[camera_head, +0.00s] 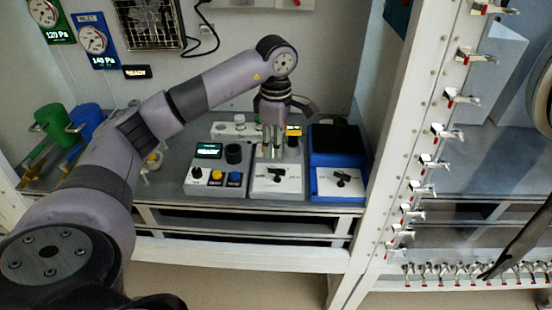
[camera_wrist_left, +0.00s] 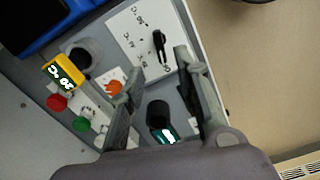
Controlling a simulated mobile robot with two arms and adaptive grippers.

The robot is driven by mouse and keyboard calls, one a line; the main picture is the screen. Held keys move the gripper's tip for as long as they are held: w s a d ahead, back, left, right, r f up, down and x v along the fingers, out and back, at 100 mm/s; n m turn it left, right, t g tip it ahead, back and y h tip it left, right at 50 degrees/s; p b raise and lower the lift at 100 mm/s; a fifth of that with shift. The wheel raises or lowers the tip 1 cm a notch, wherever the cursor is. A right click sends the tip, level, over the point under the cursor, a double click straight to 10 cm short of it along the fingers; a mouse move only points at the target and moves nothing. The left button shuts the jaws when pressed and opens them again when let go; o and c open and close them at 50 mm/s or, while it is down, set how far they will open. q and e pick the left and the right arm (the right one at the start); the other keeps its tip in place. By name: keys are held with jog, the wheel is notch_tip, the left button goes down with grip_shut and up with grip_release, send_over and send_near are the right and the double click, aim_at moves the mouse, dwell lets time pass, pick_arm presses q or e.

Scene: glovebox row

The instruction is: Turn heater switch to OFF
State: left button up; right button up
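A white plate (camera_head: 290,186) on the middle bench unit carries a black rotary switch (camera_head: 276,175). The plate (camera_wrist_left: 133,38) and the switch (camera_wrist_left: 160,45) also show in the left wrist view, with small labels around it that I cannot read. A similar black switch (camera_head: 340,181) sits on the blue unit to the right. I cannot tell which is the heater switch. My left gripper (camera_head: 272,155) points down over the middle unit, just behind its switch. In the left wrist view its fingers (camera_wrist_left: 157,72) are apart with nothing gripped. My right gripper is not seen.
The blue unit (camera_head: 336,145) stands close on the right. A grey unit with a green display (camera_head: 208,150) and a black cylinder (camera_head: 233,154) stands left. A white post (camera_head: 385,160) bounds the right.

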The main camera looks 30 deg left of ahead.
pick_arm(q)
jog(key=shift+r, duration=2.4)
